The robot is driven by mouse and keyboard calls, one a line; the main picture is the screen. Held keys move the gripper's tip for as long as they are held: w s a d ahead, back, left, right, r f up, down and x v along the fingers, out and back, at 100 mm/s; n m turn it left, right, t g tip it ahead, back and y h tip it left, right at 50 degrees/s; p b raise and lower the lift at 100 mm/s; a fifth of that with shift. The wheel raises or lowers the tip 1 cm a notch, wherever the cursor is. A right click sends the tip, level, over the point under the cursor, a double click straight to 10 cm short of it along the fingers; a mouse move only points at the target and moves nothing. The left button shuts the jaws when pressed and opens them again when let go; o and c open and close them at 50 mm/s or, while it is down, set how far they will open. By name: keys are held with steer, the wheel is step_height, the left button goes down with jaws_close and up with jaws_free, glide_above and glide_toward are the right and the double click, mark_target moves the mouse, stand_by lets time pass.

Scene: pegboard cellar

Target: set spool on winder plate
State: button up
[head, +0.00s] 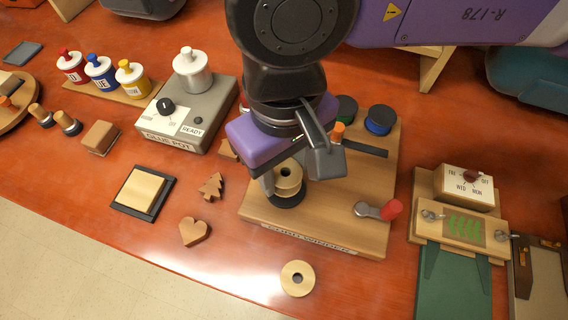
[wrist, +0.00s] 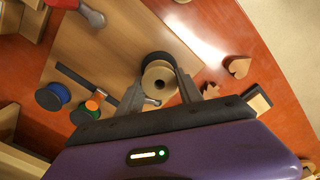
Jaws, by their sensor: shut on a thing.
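My gripper (head: 292,184) is shut on a pale wooden spool (head: 288,176) with a dark centre hole. The spool is upright between the two fingers, also in the wrist view (wrist: 160,80). Just below it is the round black winder plate (head: 288,202), which shows partly behind the spool in the wrist view (wrist: 155,58). I cannot tell whether spool and plate touch. The plate is at the left front of the wooden winder board (head: 320,222). The board also carries a red-handled crank (head: 380,210).
Green and blue spools (head: 380,119) and an orange-topped post (head: 338,131) stand toward the board's back. A wooden ring-shaped piece (head: 298,278) lies in front. A wooden heart (head: 194,232) and tree (head: 211,187) lie left. A grey glue pot unit (head: 188,115) stands back left.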

steer(key=shift+f+b, duration=0.85)
steer(key=shift+b, duration=1.05)
stand_by(0.9)
stand_by(0.4)
steer(key=o, duration=1.8)
steer(key=shift+r, duration=0.15)
steer(key=shift+r+p, duration=1.6)
steer(key=shift+r, duration=1.85)
